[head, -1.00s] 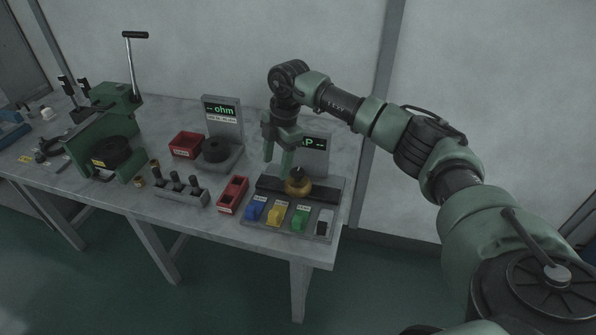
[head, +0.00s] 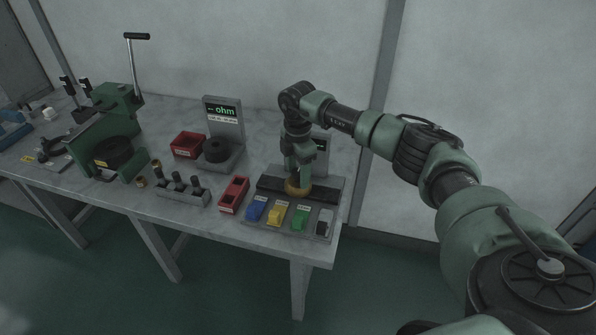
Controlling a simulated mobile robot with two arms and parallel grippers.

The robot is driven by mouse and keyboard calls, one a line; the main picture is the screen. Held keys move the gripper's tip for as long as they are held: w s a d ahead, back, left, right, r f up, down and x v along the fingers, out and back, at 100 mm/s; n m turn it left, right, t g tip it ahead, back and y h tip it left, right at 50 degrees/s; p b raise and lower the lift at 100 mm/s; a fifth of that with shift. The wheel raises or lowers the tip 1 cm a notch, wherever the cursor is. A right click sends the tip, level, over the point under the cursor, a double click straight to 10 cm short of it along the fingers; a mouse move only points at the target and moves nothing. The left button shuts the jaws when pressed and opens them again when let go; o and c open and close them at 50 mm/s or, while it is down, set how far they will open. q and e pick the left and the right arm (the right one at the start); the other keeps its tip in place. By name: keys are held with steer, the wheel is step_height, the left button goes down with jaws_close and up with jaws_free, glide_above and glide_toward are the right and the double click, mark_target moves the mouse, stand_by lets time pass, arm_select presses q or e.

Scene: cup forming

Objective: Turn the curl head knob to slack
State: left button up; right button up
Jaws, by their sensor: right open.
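A round brass knob (head: 297,190) sits on the dark bar of the grey station at the right end of the table. I cannot read a label on it, so I cannot be sure it is the curl head knob. My right gripper (head: 298,177) is open and points straight down over it, with the fingers low at its top. The fingers hide the knob's dark upper part, and I cannot tell whether they touch it. My left gripper is out of view.
Blue (head: 256,208), yellow (head: 276,215) and green (head: 299,219) blocks sit in front of the knob. A display stands close behind my right gripper, mostly covered. A red tray (head: 233,194) lies to the left. The green lever press (head: 118,125) is farther left.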

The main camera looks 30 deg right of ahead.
jaws_close()
